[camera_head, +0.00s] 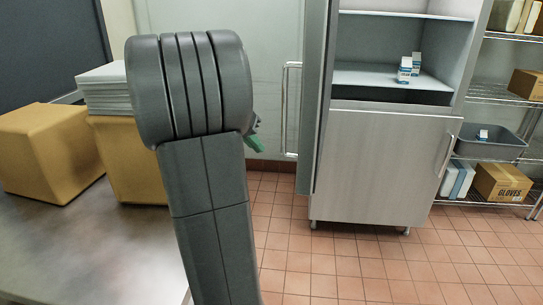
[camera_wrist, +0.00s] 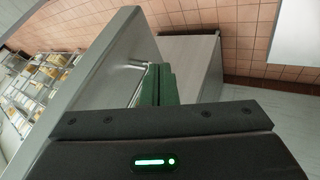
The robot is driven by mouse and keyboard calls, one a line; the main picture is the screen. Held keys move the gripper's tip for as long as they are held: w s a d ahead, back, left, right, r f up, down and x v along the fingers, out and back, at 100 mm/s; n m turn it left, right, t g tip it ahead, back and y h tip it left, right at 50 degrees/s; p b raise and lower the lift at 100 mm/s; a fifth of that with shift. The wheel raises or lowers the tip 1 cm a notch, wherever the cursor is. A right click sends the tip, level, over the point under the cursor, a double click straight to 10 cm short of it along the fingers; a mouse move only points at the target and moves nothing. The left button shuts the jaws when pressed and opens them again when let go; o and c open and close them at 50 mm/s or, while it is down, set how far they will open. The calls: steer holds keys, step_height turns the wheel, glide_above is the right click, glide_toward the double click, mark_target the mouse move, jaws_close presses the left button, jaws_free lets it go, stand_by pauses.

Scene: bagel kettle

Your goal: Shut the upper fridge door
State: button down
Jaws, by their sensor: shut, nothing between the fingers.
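The steel fridge (camera_head: 385,165) stands right of centre in the head view. Its upper door (camera_head: 314,90) is open, swung out toward me and seen almost edge-on, with a long bar handle (camera_head: 288,110) on its left side. The upper compartment is exposed, with small blue-and-white cartons (camera_head: 405,70) on a shelf. The lower door is shut. My gripper (camera_head: 257,143) is mostly hidden behind my arm, left of the upper door. In the wrist view its green fingers (camera_wrist: 160,85) are together and empty, beside a large grey panel (camera_wrist: 95,75) that looks like the door. Contact cannot be told.
A steel table (camera_head: 90,245) with yellow-brown blocks (camera_head: 50,150) and a pale stack (camera_head: 103,88) is at the left. Wire shelving (camera_head: 500,95) with boxes and a grey bin (camera_head: 490,142) stands right of the fridge. The tiled floor before the fridge is clear.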

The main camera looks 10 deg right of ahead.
steer(key=d+f+p, duration=0.1)
steer(key=d+f, duration=0.6)
steer(key=d, duration=0.2)
steer(key=shift+f+p, duration=0.2)
steer(key=shift+p, duration=0.2)
steer(key=shift+s+d, duration=0.1)
